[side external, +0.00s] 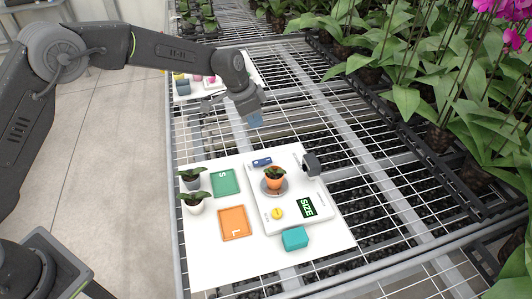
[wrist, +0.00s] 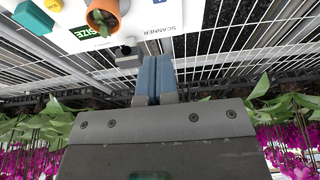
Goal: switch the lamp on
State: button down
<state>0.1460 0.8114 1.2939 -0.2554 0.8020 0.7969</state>
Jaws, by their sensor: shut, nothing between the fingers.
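My gripper (side external: 256,121) has blue fingers, which are together and empty. It hangs over the bare wire bench, beyond the far edge of the white board (side external: 210,262). In the wrist view its fingers (wrist: 154,78) show shut, with the board beyond them. No thing is clearly recognisable as a lamp. On the board is a scanner plate (side external: 264,217) with a yellow round part (side external: 277,213), a lit green SIZE display (side external: 307,208) and a small black device (side external: 311,163) at its edge. The device also shows near my fingers in the wrist view (wrist: 128,51).
An orange pot (side external: 274,183) with a plant stands on the scanner plate. Green S (side external: 226,182) and orange L (side external: 234,223) trays, two potted plants (side external: 194,190) and a teal block (side external: 295,238) are on the board. Orchids (side external: 440,80) crowd the right side.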

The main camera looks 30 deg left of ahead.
jog(key=shift+f, duration=0.1)
send_near(269, 160)
jog(key=x, duration=0.5)
jog(key=shift+w+d, duration=0.15)
jog(key=shift+w, duration=0.05)
jog(key=shift+f, duration=0.85)
jog(key=shift+w+d+f, duration=0.15)
jog(key=shift+f, duration=0.2)
